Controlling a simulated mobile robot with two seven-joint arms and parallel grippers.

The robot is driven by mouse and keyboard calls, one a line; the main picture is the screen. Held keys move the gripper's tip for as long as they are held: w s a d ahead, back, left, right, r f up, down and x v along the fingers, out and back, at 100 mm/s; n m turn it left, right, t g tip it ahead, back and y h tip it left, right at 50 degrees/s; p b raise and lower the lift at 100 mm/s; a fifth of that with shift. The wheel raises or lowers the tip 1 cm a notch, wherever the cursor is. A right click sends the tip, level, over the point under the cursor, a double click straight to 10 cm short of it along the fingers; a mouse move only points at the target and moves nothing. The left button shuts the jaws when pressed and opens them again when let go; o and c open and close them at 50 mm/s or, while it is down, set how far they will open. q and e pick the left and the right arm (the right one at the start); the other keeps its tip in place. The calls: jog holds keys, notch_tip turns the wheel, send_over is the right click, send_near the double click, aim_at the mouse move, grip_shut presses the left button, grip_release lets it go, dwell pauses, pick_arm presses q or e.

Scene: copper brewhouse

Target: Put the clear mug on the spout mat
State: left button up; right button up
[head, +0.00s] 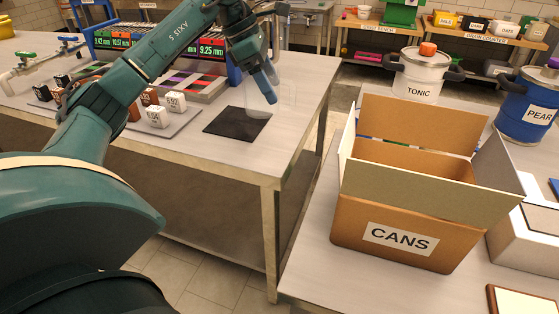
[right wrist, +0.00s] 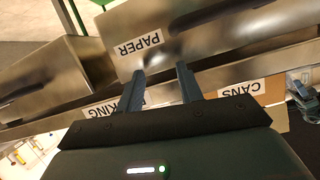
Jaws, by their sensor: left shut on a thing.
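The clear mug (head: 257,106) is faint and see-through in the head view, at the far right corner of the dark square mat (head: 234,125), which looks like the spout mat. My left gripper (head: 266,92) is shut on the mug, with its blue fingers pointing down. I cannot tell whether the mug's base touches the mat or hangs just above it. The mat lies flat and otherwise bare near the table's right end. My right gripper (right wrist: 160,88) shows in the right wrist view, its two fingers apart with nothing between them.
Several labelled cubes (head: 153,116) stand on a grey board left of the mat. An open cardboard box marked CANS (head: 400,238) stands on the nearer right table, beyond a gap. A TONIC pot (head: 419,78) is behind it. Metal bins marked PAPER (right wrist: 140,45) face my right gripper.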

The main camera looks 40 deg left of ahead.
aim_at(268, 105)
pick_arm(q)
jog(key=shift+w+a+n, duration=0.15)
jog(key=shift+a+n, duration=0.15)
jog(key=shift+n, duration=0.1)
notch_tip(268, 105, down, 6)
jog(key=shift+a+r+b, duration=0.1)
jog(key=shift+a+b, duration=0.05)
jog(key=shift+b, duration=0.55)
jog(key=shift+f+b, duration=0.3)
jog(key=shift+f, duration=1.65)
pick_arm(e)
jog(key=shift+d+r+t, duration=0.1)
jog(key=shift+d+t, duration=0.2)
jog(key=shift+d, duration=0.2)
pick_arm(q)
jog(key=shift+f, duration=0.1)
jog(key=shift+f, duration=0.3)
jog(key=o, duration=1.1)
jog(key=shift+o, duration=0.2)
pick_arm(e)
jog(key=shift+a+f, duration=0.15)
jog(key=shift+f, duration=0.05)
pick_arm(q)
jog(key=shift+r, duration=0.15)
pick_arm(e)
jog(key=shift+r, duration=0.1)
